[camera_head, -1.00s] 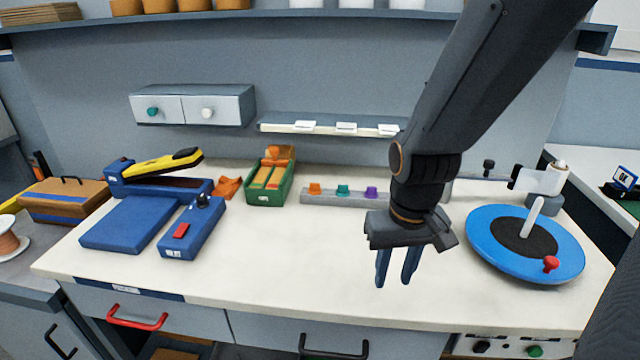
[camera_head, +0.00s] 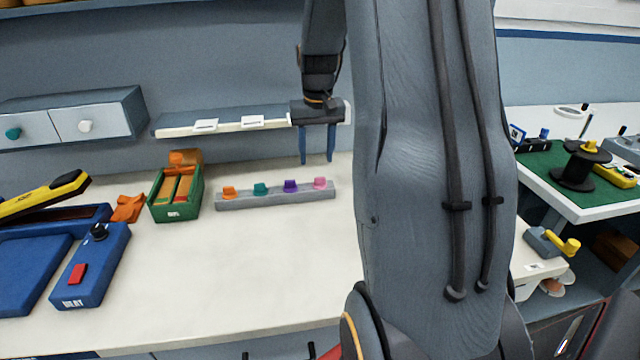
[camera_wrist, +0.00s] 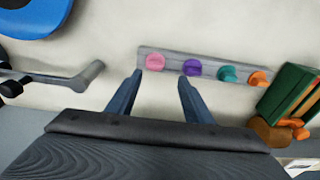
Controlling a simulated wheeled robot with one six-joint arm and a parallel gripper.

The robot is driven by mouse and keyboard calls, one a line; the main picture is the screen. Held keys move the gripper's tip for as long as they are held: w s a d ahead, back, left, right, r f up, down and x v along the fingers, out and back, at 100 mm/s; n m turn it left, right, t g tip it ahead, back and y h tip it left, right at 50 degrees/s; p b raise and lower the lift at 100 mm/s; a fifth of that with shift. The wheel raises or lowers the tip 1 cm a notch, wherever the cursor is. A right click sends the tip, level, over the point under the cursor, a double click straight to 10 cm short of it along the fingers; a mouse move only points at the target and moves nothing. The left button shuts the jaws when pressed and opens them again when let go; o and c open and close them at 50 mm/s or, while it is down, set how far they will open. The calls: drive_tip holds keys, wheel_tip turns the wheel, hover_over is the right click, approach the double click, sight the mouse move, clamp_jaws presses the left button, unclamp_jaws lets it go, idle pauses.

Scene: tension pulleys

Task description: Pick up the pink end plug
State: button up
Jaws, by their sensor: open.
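The pink end plug (camera_head: 321,183) sits at the right end of a grey rack (camera_head: 275,200) on the white worktop. Purple (camera_head: 290,186), teal (camera_head: 260,189) and orange (camera_head: 229,192) plugs stand in the same rack to its left. In the wrist view the pink plug (camera_wrist: 156,62) is at the rack's left end, beyond my fingertips. My gripper (camera_head: 317,161) points down, open and empty, above and apart from the pink plug.
A green box (camera_head: 174,195) stands left of the rack, and blue devices (camera_head: 90,265) lie further left. A wall shelf with white labels (camera_head: 225,122) is behind. A grey rod-like part (camera_wrist: 85,76) and a blue disc (camera_wrist: 40,15) show in the wrist view. The worktop's front is clear.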

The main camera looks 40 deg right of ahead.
sight(320, 178)
drive_tip(key=f+p, duration=0.1)
drive_tip(key=f, duration=0.2)
drive_tip(key=d+f+p, duration=0.1)
drive_tip(key=f, duration=0.2)
drive_tip(key=shift+d+f, duration=0.2)
drive_tip(key=shift+w+f, duration=0.1)
drive_tip(key=shift+f, duration=0.45)
drive_tip(key=c, duration=1.1)
